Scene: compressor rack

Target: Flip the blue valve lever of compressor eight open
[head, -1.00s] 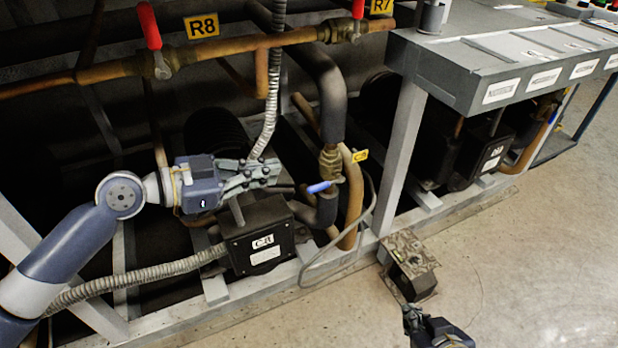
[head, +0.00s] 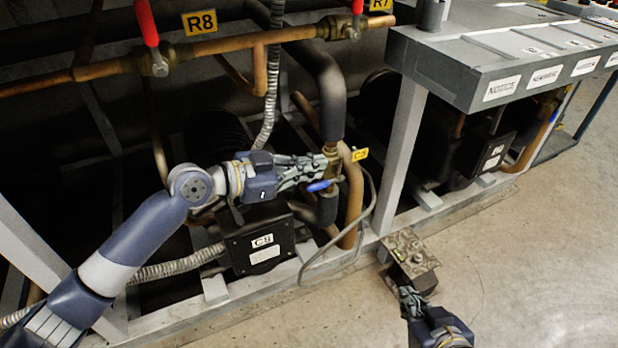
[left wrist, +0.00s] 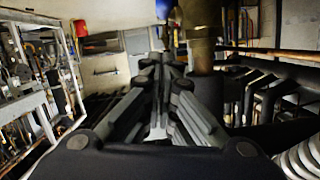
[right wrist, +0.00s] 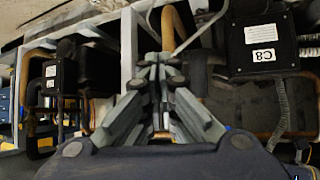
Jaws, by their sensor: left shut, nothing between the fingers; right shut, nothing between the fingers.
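The blue valve lever (head: 319,186) sits on the brass valve in the pipe beside the yellow C8 tag (head: 359,154). Its blue end points left in the head view, and a blue patch (left wrist: 175,17) shows at the top of the left wrist view. My left gripper (head: 330,161) is shut and empty. Its fingertips are at the valve body, just above the lever; whether they touch is unclear. My right gripper (head: 408,290) is shut and empty, low over the floor at the front. Its shut fingers (right wrist: 158,58) also show in the right wrist view.
The black C8 compressor box (head: 262,246) stands below my left forearm. Red-handled valves (head: 147,22) sit on the copper pipe above. A grey post (head: 402,150) rises right of the valve. A metal block (head: 410,250) lies near my right gripper. Floor at right is clear.

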